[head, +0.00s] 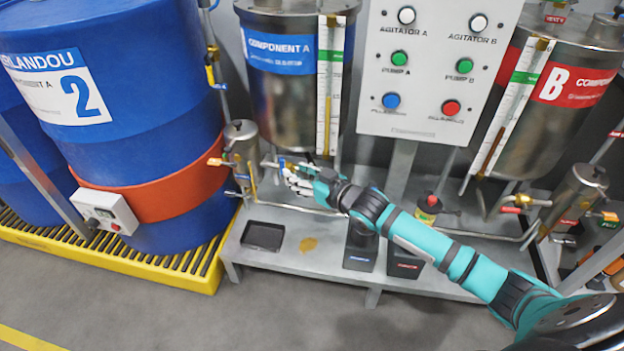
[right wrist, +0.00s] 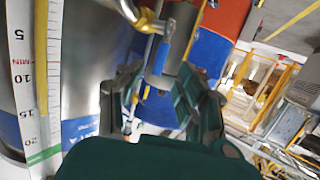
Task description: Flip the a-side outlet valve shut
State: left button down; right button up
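The component A tank (head: 295,90) is a steel vessel with a blue label. Below it, in the head view, a small blue lever (head: 282,163) shows on the outlet pipe, right at my right gripper's fingers; I take it for the a-side outlet valve. My right gripper (head: 292,178) is at the pipe, partly overlapping it. In the right wrist view its two dark green fingers (right wrist: 165,105) stand apart, with pipework and a steel canister seen between and beyond them. Whether a finger touches the lever is not clear. My left gripper is not in view.
A steel canister (head: 241,150) with an orange-handled valve stands left of the gripper. Blue drums (head: 150,170) stand on a yellow grated pallet (head: 130,265). A black tray (head: 264,236) lies on the grey bench. The button panel (head: 430,65) and component B tank (head: 560,110) are right.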

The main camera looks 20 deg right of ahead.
jog(key=v, duration=0.5)
jog(key=shift+s, duration=0.15)
